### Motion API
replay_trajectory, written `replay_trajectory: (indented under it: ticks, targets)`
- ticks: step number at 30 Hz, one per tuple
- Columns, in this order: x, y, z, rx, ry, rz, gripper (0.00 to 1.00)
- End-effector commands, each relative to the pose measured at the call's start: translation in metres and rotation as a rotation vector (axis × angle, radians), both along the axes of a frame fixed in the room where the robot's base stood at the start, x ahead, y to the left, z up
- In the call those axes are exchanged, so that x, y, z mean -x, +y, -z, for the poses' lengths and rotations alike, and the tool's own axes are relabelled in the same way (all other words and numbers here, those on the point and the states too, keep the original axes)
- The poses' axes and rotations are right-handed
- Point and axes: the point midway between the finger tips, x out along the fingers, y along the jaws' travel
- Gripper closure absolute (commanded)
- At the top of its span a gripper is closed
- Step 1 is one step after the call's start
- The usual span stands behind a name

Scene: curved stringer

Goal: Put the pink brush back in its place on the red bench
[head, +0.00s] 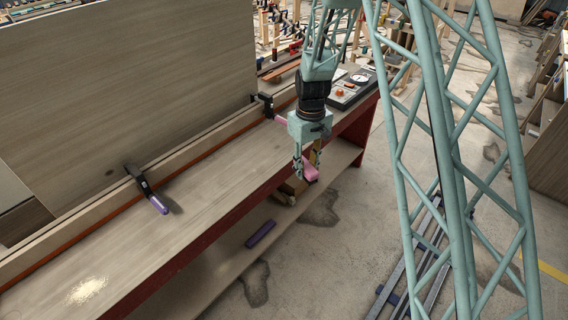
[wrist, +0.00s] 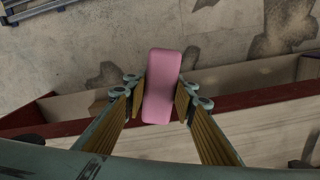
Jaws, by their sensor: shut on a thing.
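The pink brush (head: 310,174) is held between the two fingers of my gripper (head: 307,165) in the head view. In the wrist view the pink brush (wrist: 162,85) shows as a smooth, rounded pink block, and the fingers of my gripper (wrist: 160,98) are shut on its sides. Its bristles are not clear. The red bench (head: 210,165) has a wooden top, a red front edge and a lower shelf. My gripper hangs at the front edge of the bench, toward its far end. The red edge (wrist: 258,83) crosses behind the brush in the wrist view.
A clamp with a purple handle (head: 158,204) sits along the bench's back rail, with another clamp (head: 266,104) farther along. A grey device with dials (head: 352,88) stands at the far end. A purple object (head: 261,234) lies on the lower shelf. The near bench top is mostly clear.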

Motion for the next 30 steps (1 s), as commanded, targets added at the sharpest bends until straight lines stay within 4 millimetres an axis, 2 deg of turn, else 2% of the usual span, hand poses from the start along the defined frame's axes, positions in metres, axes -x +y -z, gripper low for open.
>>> replay_trajectory:
  ticks: [1, 6, 13, 19, 30]
  targets:
    - [0.005, -0.015, 0.001, 0.0, 0.002, 0.056, 0.87]
    - [0.02, -0.057, 0.005, 0.0, 0.002, 0.242, 0.87]
    - [0.037, -0.097, 0.008, 0.0, 0.0, 0.431, 0.87]
    - [0.044, -0.11, 0.009, 0.0, 0.001, 0.5, 0.87]
    - [0.044, -0.111, 0.009, 0.0, 0.0, 0.508, 0.87]
